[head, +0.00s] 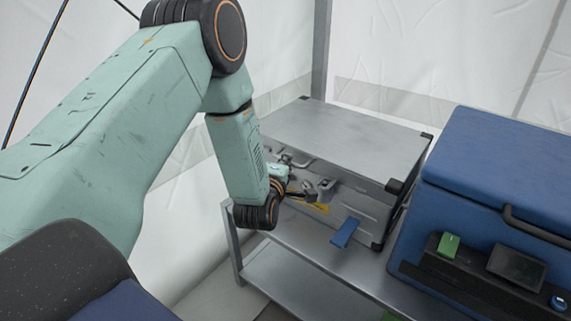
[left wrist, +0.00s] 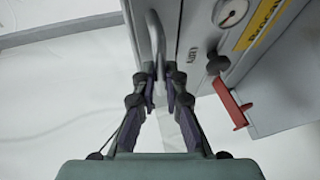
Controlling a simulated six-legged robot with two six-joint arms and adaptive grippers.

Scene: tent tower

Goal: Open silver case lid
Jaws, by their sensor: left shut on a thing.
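The silver case (head: 350,135) stands on a metal shelf in the head view, its flat lid lying closed. Its front face carries a blue tab (head: 345,232) and a yellow label (head: 318,207). My left gripper (head: 300,188) is at the left part of this front face. In the left wrist view the two dark fingers (left wrist: 161,85) are shut on a grey bar handle (left wrist: 156,38) on the case. The gauge (left wrist: 231,13), a black knob (left wrist: 217,63) and a red tab (left wrist: 230,103) lie right of the fingers. My right gripper is in neither view.
A blue box (head: 500,165) with a dark handle stands close to the right of the case. The shelf (head: 300,235) has a free strip in front of the case. White tent walls and a metal post (head: 320,50) stand behind.

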